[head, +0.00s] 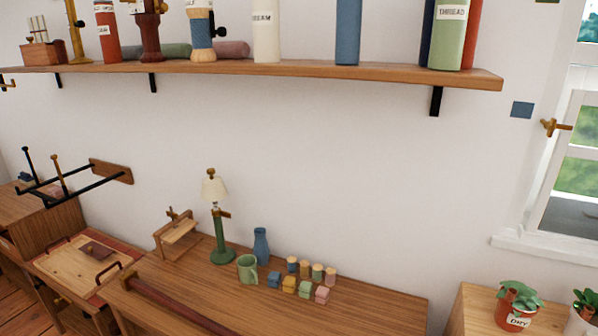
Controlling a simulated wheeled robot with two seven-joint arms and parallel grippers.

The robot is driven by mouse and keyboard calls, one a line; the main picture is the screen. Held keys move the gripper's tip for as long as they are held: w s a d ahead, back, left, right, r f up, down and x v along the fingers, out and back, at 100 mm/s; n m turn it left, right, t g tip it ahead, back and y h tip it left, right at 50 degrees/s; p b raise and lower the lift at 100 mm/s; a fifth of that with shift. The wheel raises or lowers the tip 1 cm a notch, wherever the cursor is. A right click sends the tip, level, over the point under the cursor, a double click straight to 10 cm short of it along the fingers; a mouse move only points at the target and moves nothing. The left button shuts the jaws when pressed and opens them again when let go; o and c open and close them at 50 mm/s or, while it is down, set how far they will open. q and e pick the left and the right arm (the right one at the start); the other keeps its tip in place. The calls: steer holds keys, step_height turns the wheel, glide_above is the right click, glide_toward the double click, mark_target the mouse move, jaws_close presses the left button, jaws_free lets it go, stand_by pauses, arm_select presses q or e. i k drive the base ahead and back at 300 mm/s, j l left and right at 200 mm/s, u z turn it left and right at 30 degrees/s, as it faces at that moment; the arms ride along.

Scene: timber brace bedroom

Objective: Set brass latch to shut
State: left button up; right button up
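A brass latch (555,127) sits on the white window frame at the right edge of the head view. Its handle sticks out roughly level, to the right, across the edge of the window sash (548,180). I cannot tell from this view whether the latch is engaged. Neither of my grippers is in view.
A long wooden shelf (300,70) with jars and bottles runs across the wall. Below stands a wooden table (370,308) with a lamp (220,225), a green mug (247,268), a blue vase (261,246) and small blocks. A potted plant (517,305) stands below the window.

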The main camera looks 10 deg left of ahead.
mark_target(54, 157)
steer(key=i+j+u, duration=0.1)
steer(key=j+u, duration=0.25)
steer(key=u, duration=0.15)
steer(key=i+j+u, duration=0.15)
steer(key=j+u, duration=0.15)
steer(key=u, duration=0.15)
steer(key=i+j+u, duration=0.2)
steer(key=u, duration=0.3)
steer(key=i+j, duration=0.1)
steer(key=i+u, duration=0.05)
